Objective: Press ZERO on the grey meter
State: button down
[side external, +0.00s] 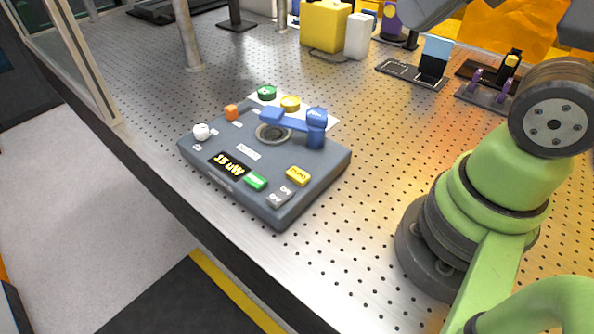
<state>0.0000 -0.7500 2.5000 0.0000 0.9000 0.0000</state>
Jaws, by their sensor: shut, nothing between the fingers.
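The grey meter (222,163) is a low box on the perforated metal table, turned at an angle. Its lit display (227,164) seems to read 15 uW. A yellow button (298,176) sits near its right corner and a green button (256,181) beside the display; their lettering is too small to read surely. A grey on/off switch (280,196) is at the front corner. A white knob (201,131) and an orange block (232,112) are at the left. My green arm stands at the right; my gripper's fingers cannot be made out.
A blue lever (292,122) and post stand over the meter's back, by a round port (272,134). A white card (260,99) with green and yellow caps lies behind. A yellow box (325,25) and dark holders (411,74) stand further back. Table between meter and my base is clear.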

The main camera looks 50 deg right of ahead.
jog(key=m+g+y, duration=0.3)
jog(key=m+y, duration=0.3)
jog(key=m, duration=2.2)
send_over(298, 171)
notch_tip(298, 171, down, 15)
jog(key=shift+f, duration=4.35)
jog(key=shift+f, duration=0.15)
jog(key=shift+f, duration=0.25)
